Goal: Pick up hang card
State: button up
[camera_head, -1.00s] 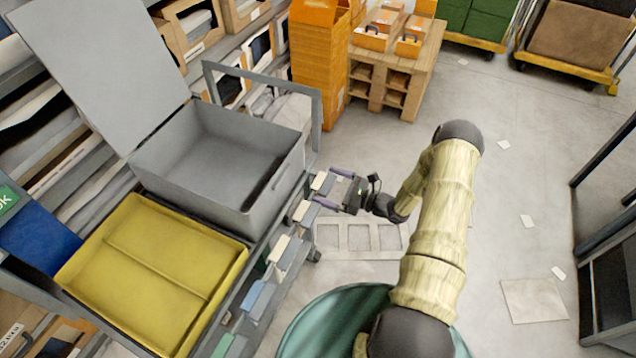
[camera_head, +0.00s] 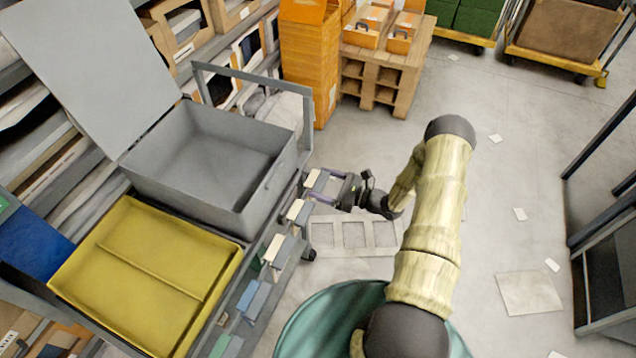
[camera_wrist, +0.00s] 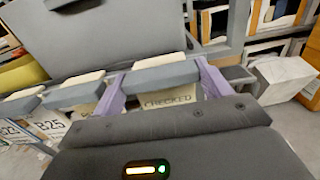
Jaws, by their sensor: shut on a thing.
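The hang card (camera_wrist: 168,98) is a cream card marked CHECKED, hanging under a grey-blue strip with a pale top (camera_wrist: 160,73). In the wrist view my gripper (camera_wrist: 161,82) has its two purple fingers on either side of it, shut on the card at its side edges. In the head view my gripper (camera_head: 322,185) is at the right side of the cart, beside the grey bin (camera_head: 215,165), with the pale card between its fingers. The card's lower part is hidden behind my gripper body in the wrist view.
Other pale cards in grey-blue and green holders (camera_head: 256,293) line the cart's edge. A yellow tray (camera_head: 150,275) sits in front of the bin. A wooden pallet stand (camera_head: 385,72) with orange boxes stands behind. Floor to the right is mostly clear, with scattered papers.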

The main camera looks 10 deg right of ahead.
notch_tip(320, 180, up, 10)
jog(key=shift+f, duration=0.1)
dwell(0.4)
jog(key=shift+w, duration=0.1)
dwell(0.5)
